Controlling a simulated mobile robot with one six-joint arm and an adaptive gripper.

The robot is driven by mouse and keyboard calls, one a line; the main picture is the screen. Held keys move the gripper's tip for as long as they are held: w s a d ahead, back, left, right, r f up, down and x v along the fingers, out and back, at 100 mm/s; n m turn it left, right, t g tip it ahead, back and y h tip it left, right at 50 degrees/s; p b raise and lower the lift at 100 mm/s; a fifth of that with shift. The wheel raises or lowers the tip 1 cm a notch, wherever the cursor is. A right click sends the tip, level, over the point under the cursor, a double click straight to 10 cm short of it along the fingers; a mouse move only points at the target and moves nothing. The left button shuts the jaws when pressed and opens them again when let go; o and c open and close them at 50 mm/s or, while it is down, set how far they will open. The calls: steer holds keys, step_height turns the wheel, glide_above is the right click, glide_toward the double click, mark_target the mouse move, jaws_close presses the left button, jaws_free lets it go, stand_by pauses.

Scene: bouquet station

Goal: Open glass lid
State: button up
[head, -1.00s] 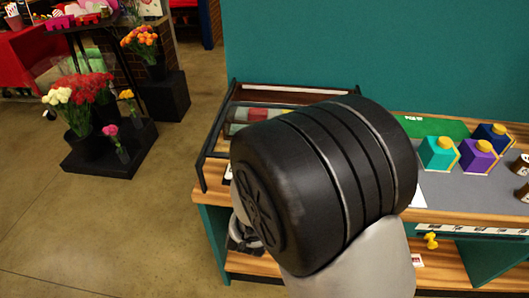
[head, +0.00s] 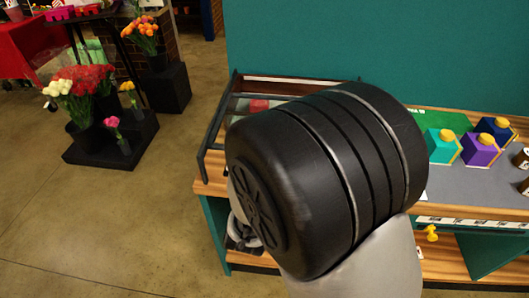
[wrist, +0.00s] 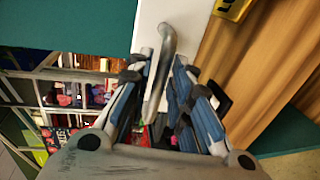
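The glass lid (head: 236,107) is part of a dark-framed case on the wooden counter in the head view. Only its left and back edges show; my arm hides the rest. In the wrist view a bent grey metal handle (wrist: 167,48) stands in front of a white panel (wrist: 150,20). I cannot tell whether this handle belongs to the lid. My gripper (wrist: 158,82) has its blue-grey fingers apart, one on each side of the handle, with gaps showing. It is hidden in the head view.
Teal, purple and navy boxes (head: 478,148) stand on the grey mat to the right. A teal wall (head: 380,40) rises behind the counter. A yellow knob (head: 431,233) shows below the counter. Flower buckets stand on black plinths (head: 90,150) at left, with open floor between.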

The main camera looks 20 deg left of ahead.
steer(key=v, duration=0.6)
steer(key=shift+w, duration=0.1)
steer(key=d+r+m+g, duration=0.55)
steer(key=d+m, duration=0.35)
steer(key=d, duration=0.2)
steer(key=s+d+r+m+g+h, duration=0.2)
steer(key=s+d+m+g, duration=0.3)
steer(key=s+d+m, duration=0.6)
steer(key=s+d+h, duration=0.1)
steer(key=s+d, duration=0.7)
steer(key=d, duration=0.1)
steer(key=shift+d+r+m+h, duration=0.25)
steer(key=shift+d+m+h, duration=0.15)
